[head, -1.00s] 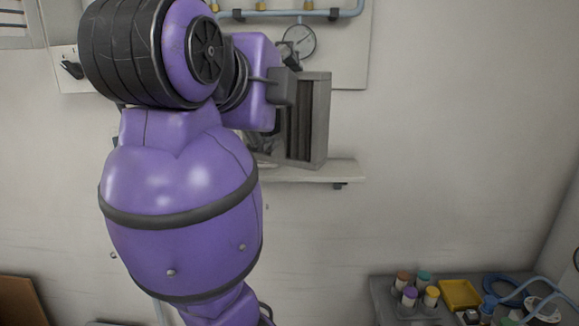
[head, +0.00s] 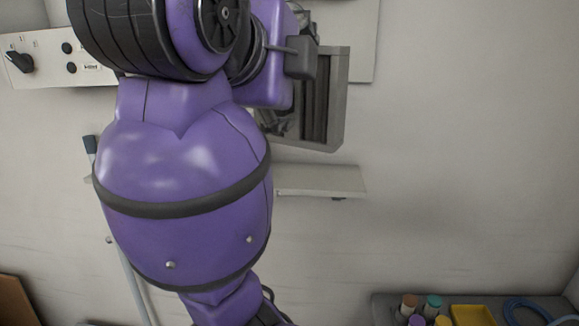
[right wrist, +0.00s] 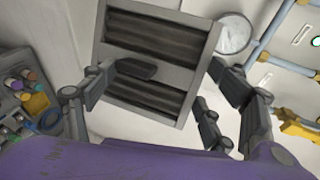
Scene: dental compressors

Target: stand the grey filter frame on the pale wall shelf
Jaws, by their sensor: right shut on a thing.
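The grey filter frame (head: 341,105), a boxy frame with dark ribbed slats, is upright and slightly tilted in the head view. It appears above the pale wall shelf (head: 325,179), with a strip of wall between its lower edge and the shelf. My right gripper (head: 300,62) is shut on the frame; its arm hides the frame's left side and the shelf's left part. In the right wrist view the frame (right wrist: 155,98) fills the upper middle, with the gripper fingers (right wrist: 178,78) on both sides of it. My left gripper is not in view.
The visible right part of the shelf is bare. A white wall panel with a black knob (head: 20,62) is at upper left. A grey bench with paint-like pots (head: 432,303) and a yellow tray (head: 472,314) is at lower right. The right wrist view shows a round gauge (right wrist: 233,33) and blue pipes.

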